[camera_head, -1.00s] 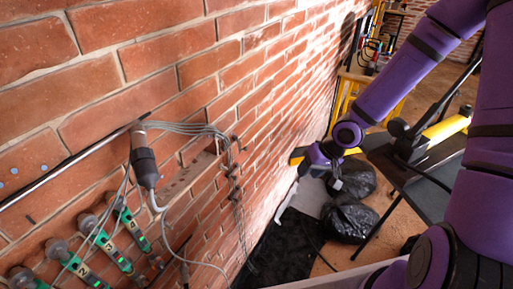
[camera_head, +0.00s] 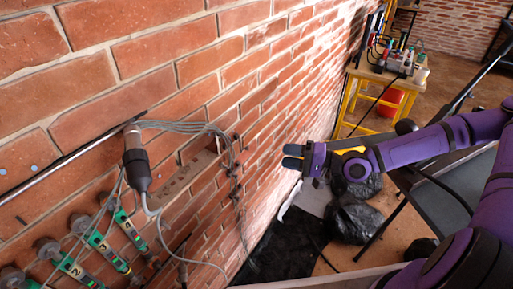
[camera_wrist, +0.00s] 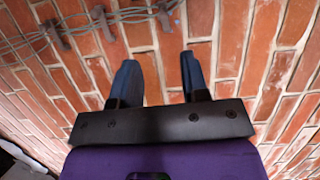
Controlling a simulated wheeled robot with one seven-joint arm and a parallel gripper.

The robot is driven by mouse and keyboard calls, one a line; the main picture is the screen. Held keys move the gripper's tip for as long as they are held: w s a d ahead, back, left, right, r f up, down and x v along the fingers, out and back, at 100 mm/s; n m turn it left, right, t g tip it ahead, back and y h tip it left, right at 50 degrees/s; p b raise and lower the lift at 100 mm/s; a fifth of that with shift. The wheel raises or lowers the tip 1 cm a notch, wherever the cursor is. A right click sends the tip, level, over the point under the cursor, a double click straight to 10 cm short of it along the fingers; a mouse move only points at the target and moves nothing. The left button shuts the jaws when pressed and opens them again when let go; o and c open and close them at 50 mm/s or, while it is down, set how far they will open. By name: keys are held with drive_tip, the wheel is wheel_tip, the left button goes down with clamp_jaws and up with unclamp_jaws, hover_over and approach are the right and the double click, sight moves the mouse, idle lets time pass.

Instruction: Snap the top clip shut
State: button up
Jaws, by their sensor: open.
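Grey cables run along the brick wall and bend down through a column of small brownish clips. The uppermost clip (camera_head: 236,143) sits at the bend; whether it is open or shut is too small to tell. The wrist view shows several clips along the cables, including one at the upper right (camera_wrist: 165,15) and one in the middle (camera_wrist: 102,22); I cannot tell which is the top one. My gripper (camera_head: 291,156) is to the right of the clips, apart from them. Its two blue fingers (camera_wrist: 158,72) are spread and empty, with bare brick between them.
A dark connector (camera_head: 136,165) hangs left of the clips, with green numbered plugs (camera_head: 99,244) below it. A rod (camera_head: 70,160) runs along the wall. Black bags (camera_head: 352,217) lie on the floor. A yellow-legged table (camera_head: 375,72) stands behind. The wall around my gripper is clear.

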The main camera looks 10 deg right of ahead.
drive_tip(key=x, duration=1)
drive_tip(key=shift+w+a+r, duration=0.2)
drive_tip(key=shift+w+a, duration=0.05)
drive_tip(key=shift+a, duration=0.05)
drive_tip(key=shift+c, duration=0.4)
clamp_jaws()
